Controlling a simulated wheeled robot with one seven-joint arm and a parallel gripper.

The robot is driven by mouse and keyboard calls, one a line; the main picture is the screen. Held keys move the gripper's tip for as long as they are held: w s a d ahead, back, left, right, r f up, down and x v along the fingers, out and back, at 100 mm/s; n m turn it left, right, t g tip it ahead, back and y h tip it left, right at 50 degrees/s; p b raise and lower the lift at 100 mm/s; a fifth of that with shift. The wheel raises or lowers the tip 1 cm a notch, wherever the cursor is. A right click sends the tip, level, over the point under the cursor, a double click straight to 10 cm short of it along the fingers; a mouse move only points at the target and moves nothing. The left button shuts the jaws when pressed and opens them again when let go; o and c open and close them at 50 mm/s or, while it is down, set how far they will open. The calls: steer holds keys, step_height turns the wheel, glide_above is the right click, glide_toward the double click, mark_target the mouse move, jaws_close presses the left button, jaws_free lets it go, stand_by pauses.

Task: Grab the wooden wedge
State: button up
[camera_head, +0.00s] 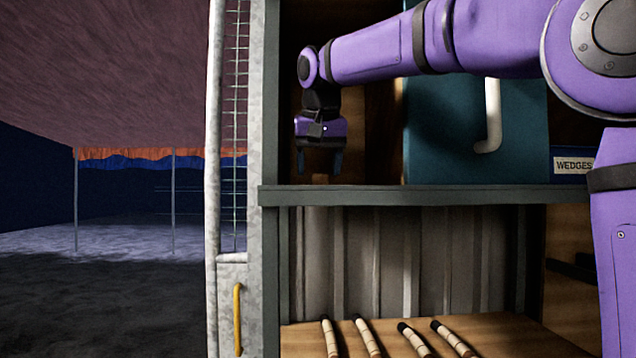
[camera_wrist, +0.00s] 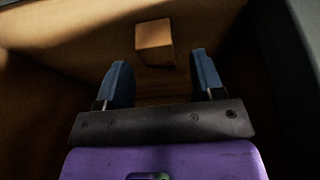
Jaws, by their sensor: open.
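A small light-brown wooden block, which looks like the wedge (camera_wrist: 154,39), lies on the brown floor of a compartment in the wrist view. It sits beyond my fingertips, near the middle of the gap between them, and nothing touches it. My gripper (camera_wrist: 160,75) is open and empty, with two blue-grey fingers spread apart. In the head view my gripper (camera_head: 319,168) points down inside the left shelf compartment, above the shelf's front edge. The block is hidden in the head view.
The grey shelf edge (camera_head: 420,195) runs below my gripper. A teal panel with a pale hooked handle (camera_head: 490,120) stands to the right, beside a "WEDGES" label (camera_head: 573,166). Several banded rods (camera_head: 365,335) lie on the lower board. A wire-mesh panel (camera_head: 236,110) stands left.

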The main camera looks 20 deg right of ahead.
steer(key=shift+w+d+f, duration=0.1)
steer(key=shift+w+f, duration=0.15)
steer(key=shift+f, duration=0.45)
steer(key=shift+c, duration=0.4)
steer(key=c, duration=0.9)
